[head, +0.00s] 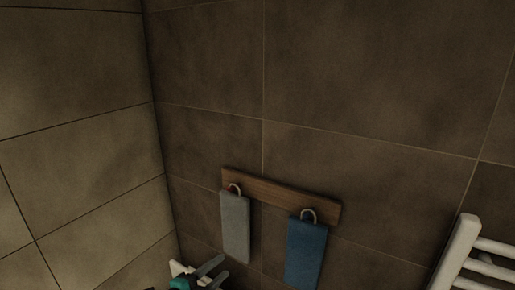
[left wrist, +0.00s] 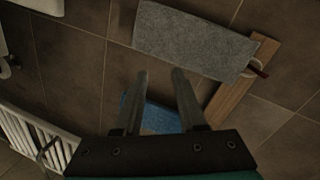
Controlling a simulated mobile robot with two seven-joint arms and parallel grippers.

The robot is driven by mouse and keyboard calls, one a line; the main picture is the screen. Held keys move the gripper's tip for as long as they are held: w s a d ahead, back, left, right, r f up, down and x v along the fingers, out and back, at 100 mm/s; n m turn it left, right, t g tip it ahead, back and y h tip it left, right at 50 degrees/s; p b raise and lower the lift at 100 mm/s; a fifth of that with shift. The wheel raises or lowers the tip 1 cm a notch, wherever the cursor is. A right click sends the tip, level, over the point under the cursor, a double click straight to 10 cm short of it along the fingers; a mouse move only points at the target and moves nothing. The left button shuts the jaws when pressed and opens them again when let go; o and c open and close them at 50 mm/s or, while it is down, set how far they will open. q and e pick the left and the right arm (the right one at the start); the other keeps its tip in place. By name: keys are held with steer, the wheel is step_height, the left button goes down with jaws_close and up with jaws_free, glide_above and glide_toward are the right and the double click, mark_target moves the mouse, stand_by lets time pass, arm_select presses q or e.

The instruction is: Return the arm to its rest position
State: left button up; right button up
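My left gripper (head: 215,271) shows at the bottom of the head view, its two fingers pointing up and right, just below the grey towel. In the left wrist view my left gripper (left wrist: 160,77) has its two fingers spread apart with nothing between the tips. It is open and empty. The wall and the grey towel (left wrist: 190,40) lie ahead of the fingers. My right gripper is in neither view.
A wooden rail (head: 280,195) on the brown tiled wall carries a grey towel (head: 235,226) and a blue towel (head: 305,252) on hooks. A white towel radiator (head: 458,250) is at the right. A wall corner lies left of the rail.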

arm_select(q)
steer(key=s+a+f+n+g+y, duration=0.25)
steer(key=s+n, duration=0.35)
steer(key=s, duration=0.4)
steer(key=s+a+f+n+g+y, duration=0.15)
steer(key=s+n+g, duration=0.35)
steer(key=s, duration=0.5)
steer(key=s+a+f+n+g+y, duration=0.25)
steer(key=s+n, duration=0.35)
steer(key=s, duration=0.4)
step_height(320, 180, down, 34)
steer(key=s+g+b, duration=0.1)
steer(key=s+b, duration=0.1)
steer(key=b, duration=1.1)
steer(key=s+f+b, duration=0.3)
steer(key=s+f, duration=0.2)
steer(key=f, duration=0.3)
steer(key=s+a+f+g+b, duration=0.1)
steer(key=s+f+b, duration=0.3)
steer(key=f, duration=0.4)
steer(key=s+a+f+y+b, duration=0.1)
steer(key=s+f+b, duration=0.3)
steer(key=s+f, duration=0.2)
step_height(320, 180, down, 3)
steer(key=shift+r, duration=0.1)
